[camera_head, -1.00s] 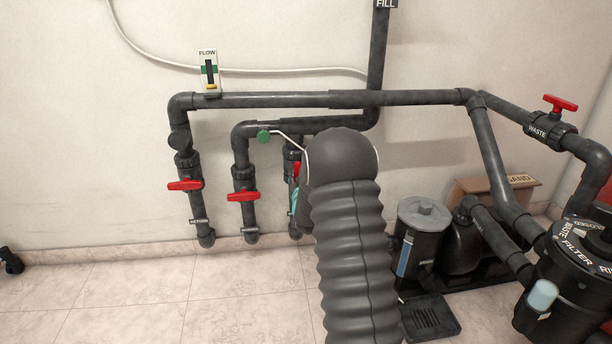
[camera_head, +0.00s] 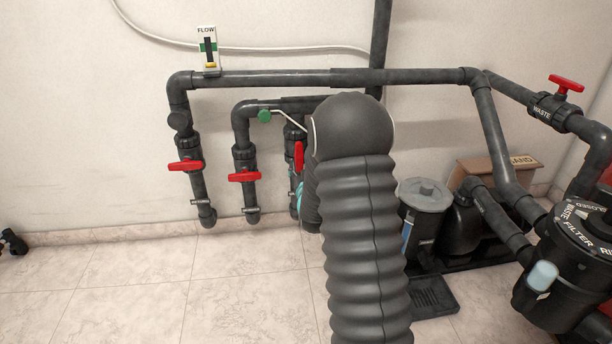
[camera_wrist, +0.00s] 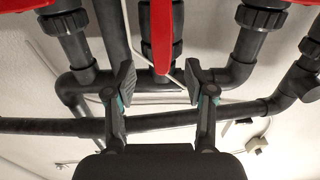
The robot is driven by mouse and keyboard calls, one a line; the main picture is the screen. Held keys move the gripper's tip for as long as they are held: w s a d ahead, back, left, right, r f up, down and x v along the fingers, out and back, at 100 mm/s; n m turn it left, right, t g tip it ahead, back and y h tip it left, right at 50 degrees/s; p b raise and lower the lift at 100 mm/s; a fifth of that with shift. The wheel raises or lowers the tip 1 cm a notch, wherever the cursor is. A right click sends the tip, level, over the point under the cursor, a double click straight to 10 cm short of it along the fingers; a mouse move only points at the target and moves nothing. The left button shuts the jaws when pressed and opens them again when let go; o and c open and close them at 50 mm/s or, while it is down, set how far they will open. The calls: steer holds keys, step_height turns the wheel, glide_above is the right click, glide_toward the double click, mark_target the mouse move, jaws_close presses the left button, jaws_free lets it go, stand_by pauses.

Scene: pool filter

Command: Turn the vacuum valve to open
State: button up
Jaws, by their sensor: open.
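A red valve handle (camera_head: 299,157) stands upright along the third pipe, just left of my arm in the head view. No vacuum label is readable, so I cannot tell if this is the vacuum valve. In the wrist view, a red handle (camera_wrist: 162,38) seen along its pipe appears at the top centre, between the lines of my two fingers. My gripper (camera_wrist: 160,82) is open and holds nothing. The handle appears beyond the fingertips, with no contact visible.
Two valves with crosswise red handles, one at the left (camera_head: 185,166) and one in the middle (camera_head: 244,176), stand beside it. A waste valve (camera_head: 566,84) is at the upper right. A filter (camera_head: 570,262) and pump strainer (camera_head: 424,205) stand right.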

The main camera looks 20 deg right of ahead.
steer(key=v, duration=0.5)
steer(key=shift+d, duration=0.1)
stand_by(0.3)
steer(key=s+a+f+g+y, duration=0.1)
steer(key=s+f+g+y, duration=0.15)
steer(key=f+g, duration=0.6)
steer(key=s+a+f+g+p, duration=0.15)
steer(key=s+a, duration=0.25)
steer(key=s, duration=0.6)
steer(key=s+a+r+n+p, duration=0.1)
steer(key=s+a+r+p, duration=0.2)
steer(key=s+r, duration=0.5)
steer(key=s+a+r+n+g+y+p, duration=0.1)
steer(key=s+a+r+p, duration=0.2)
steer(key=s+r, duration=0.5)
steer(key=s+a+r+n+y+p, duration=0.1)
steer(key=s+a+r+p, duration=0.2)
steer(key=r, duration=1.1)
steer(key=s+a, duration=0.2)
steer(key=s, duration=0.3)
steer(key=shift+s+a+r+g, duration=0.35)
steer(key=shift+s+r+g, duration=0.05)
